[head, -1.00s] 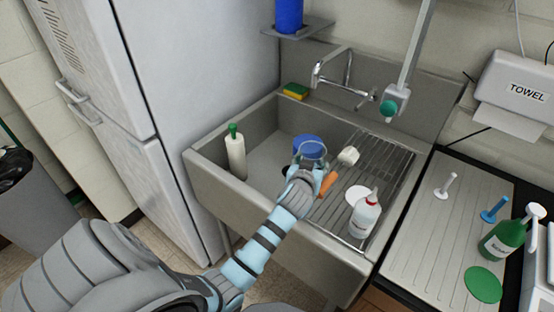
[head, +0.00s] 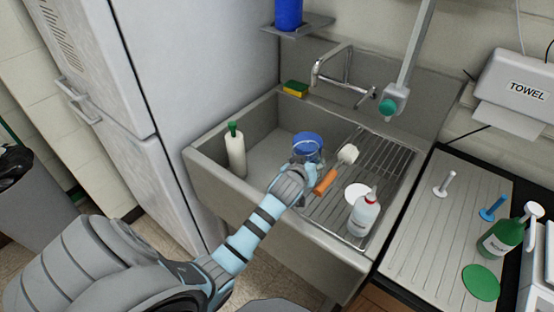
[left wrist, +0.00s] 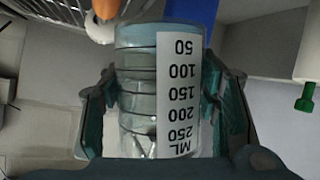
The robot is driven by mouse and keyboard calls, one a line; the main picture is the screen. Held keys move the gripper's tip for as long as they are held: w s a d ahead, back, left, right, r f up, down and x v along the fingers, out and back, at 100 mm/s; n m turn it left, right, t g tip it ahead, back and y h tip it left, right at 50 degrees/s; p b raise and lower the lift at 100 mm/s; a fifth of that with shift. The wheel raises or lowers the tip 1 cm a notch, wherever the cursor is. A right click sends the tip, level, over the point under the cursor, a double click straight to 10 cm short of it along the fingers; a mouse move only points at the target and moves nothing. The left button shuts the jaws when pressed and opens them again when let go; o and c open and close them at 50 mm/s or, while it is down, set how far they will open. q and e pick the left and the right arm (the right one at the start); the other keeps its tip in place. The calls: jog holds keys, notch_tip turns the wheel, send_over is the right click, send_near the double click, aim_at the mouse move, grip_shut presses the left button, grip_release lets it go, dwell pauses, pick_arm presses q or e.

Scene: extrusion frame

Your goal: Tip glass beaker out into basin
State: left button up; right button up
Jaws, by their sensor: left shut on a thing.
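My left gripper (head: 297,170) reaches over the front rim of the sink basin (head: 265,158). It is shut on the clear glass beaker (head: 306,152), which is above the basin near the drying rack. In the left wrist view the beaker (left wrist: 150,95) sits between the two fingers (left wrist: 155,105), its white scale label reading upside down. The beaker looks tilted in the head view. I cannot tell whether liquid is in it. My right gripper is not in view.
An orange-handled brush (head: 327,180) lies right of my gripper on the wire rack (head: 375,160), with a wash bottle (head: 364,215). A white green-capped bottle (head: 235,155) stands at the basin's left. The basin's middle-left floor is clear.

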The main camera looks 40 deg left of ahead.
pick_arm(q)
jog(key=shift+a+f+n+h, duration=0.3)
jog(key=shift+a+f+n, duration=0.05)
jog(key=shift+n, duration=0.05)
jog(key=shift+a+f+n+h, duration=0.4)
jog(key=shift+f+h, duration=0.1)
jog(key=shift+f, duration=0.3)
jog(key=shift+a+f+n+h, duration=0.35)
jog(key=shift+a+n+h, duration=0.15)
jog(key=shift+a+h, duration=0.1)
jog(key=n+h+b, duration=0.1)
jog(key=b, duration=0.2)
jog(key=shift+f, duration=0.2)
jog(key=shift+r+n+h, duration=0.25)
jog(key=shift+n+h, duration=0.15)
jog(key=shift+a+r+n+h+b, duration=0.1)
jog(key=shift+r+n+h+b, duration=0.4)
jog(key=shift+b, duration=0.65)
jog(key=shift+f+n+h+b, duration=0.1)
jog(key=shift+n+h+b, duration=0.45)
jog(key=shift+b, duration=1)
jog(key=shift+a, duration=0.1)
